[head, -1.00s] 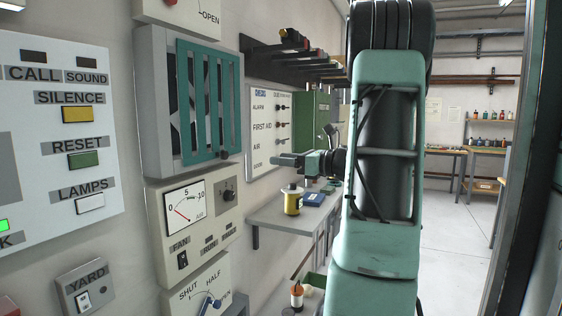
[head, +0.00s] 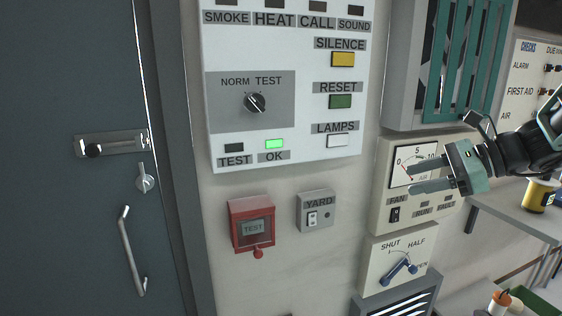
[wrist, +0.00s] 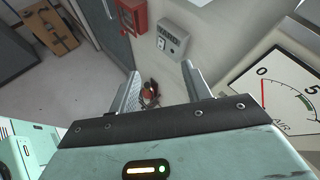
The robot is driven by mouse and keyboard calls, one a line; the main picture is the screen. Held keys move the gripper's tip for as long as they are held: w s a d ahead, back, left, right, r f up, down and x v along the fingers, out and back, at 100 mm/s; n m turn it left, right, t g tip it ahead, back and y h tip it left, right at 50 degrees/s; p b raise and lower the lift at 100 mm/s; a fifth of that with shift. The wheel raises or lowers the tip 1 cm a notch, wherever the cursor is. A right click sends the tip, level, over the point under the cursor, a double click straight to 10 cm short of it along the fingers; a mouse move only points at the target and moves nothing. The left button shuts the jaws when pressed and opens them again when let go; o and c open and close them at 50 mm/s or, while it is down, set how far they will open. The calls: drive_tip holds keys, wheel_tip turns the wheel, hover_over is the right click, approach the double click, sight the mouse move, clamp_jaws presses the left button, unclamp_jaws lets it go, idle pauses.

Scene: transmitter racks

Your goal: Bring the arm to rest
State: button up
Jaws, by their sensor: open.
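My gripper (head: 427,181) is at the right of the head view, pointing left, in front of the air meter panel (head: 384,222). Its two grey fingers are apart with nothing between them. In the wrist view the open fingers (wrist: 160,92) point toward the wall and floor. The air meter dial (wrist: 284,92) is close at the right there. My arm enters from the right edge of the head view, and most of it is out of frame.
A fire alarm panel (head: 206,92) hangs left of my gripper. Below it are a red TEST box (head: 240,212) and a YARD switch (head: 316,208). A SHUT/HALF/OPEN lever panel (head: 375,262) is beneath the meter. A shelf (head: 505,222) with a yellow can (head: 538,195) is at right. A dark door (head: 60,220) is at left.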

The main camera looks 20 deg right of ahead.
drive_tip(key=s+a+f+n+g+h, duration=0.1)
drive_tip(key=s+a+f+n+g, duration=0.1)
drive_tip(key=s+a+n+g, duration=0.3)
drive_tip(key=a+f+n, duration=0.2)
drive_tip(key=a+n, duration=0.1)
drive_tip(key=a, duration=0.4)
drive_tip(key=s+a+f+n+g+h, duration=0.1)
drive_tip(key=s+a+f+n+g, duration=0.2)
drive_tip(key=a, duration=0.2)
drive_tip(key=s+a+f+n+h, duration=0.2)
drive_tip(key=s+a+n, duration=0.3)
drive_tip(key=n, duration=0.5)
drive_tip(key=s+a+f+n+h, duration=0.2)
drive_tip(key=s+a+n+h, duration=0.3)
drive_tip(key=s+n, duration=0.2)
drive_tip(key=n, duration=0.2)
drive_tip(key=shift+s+f+n, duration=0.35)
drive_tip(key=shift+s+n, duration=0.05)
